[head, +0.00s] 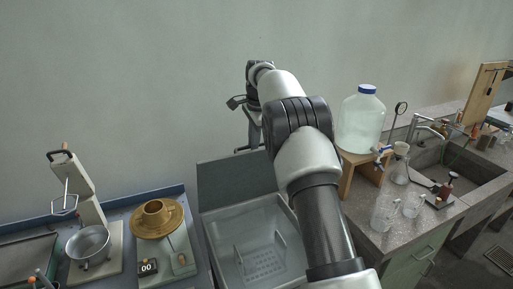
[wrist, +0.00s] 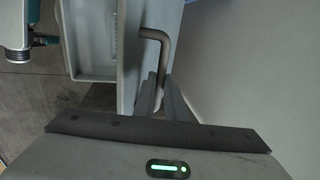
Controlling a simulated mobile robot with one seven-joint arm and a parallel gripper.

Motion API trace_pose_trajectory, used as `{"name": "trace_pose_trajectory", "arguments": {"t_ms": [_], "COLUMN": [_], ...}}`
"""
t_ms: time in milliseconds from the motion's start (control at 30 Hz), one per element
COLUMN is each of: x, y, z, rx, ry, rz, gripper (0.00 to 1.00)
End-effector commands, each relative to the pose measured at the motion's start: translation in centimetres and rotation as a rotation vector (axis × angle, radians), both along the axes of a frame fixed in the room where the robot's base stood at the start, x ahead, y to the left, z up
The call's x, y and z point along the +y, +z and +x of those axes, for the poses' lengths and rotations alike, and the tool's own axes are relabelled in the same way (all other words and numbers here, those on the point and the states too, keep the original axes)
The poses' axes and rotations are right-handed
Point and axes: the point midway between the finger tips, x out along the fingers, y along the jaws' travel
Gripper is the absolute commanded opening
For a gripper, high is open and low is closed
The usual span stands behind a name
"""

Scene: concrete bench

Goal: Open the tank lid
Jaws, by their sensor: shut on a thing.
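The grey tank (head: 207,232) stands on the bench, and its inside with a perforated rack (head: 262,262) is visible in the head view. Its dark grey lid (head: 222,185) is raised at the back of the tank, partly hidden by my arm. My gripper (head: 251,125) is beyond my arm at the lid's upper edge, with the fingertips hard to make out there. In the wrist view my gripper (wrist: 160,98) is shut on the bent rod handle (wrist: 150,35), which stands out from the pale lid panel (wrist: 131,60).
Left of the tank are a brass ring-shaped device (head: 158,218) and a stand with a metal bowl (head: 88,244). Right are a large bottle (head: 361,122) on a wooden stand, glass beakers (head: 386,211) and a sink (head: 455,165). A plain wall is behind.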

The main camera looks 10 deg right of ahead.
Motion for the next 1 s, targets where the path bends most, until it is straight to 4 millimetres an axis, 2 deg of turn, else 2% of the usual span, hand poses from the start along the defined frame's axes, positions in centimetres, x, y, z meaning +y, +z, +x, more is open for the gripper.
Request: {"name": "trace_pose_trajectory", "arguments": {"t_ms": [33, 567, 600, 700, 1000], "x": [0.39, 0.47, 0.47, 0.4, 0.2], "y": [-0.74, -0.72, -0.73, -0.64, -0.05], "z": [0.08, 0.33, 0.33, 0.35, 0.41], "rx": [0.01, 0.015, 0.015, 0.013, 0.007], "ry": [0.004, 0.003, 0.003, 0.002, 0.001], "rz": [0.005, 0.005, 0.005, 0.005, 0.001], "gripper": [0.0, 0.0, 0.16, 0.29, 0.29]}}
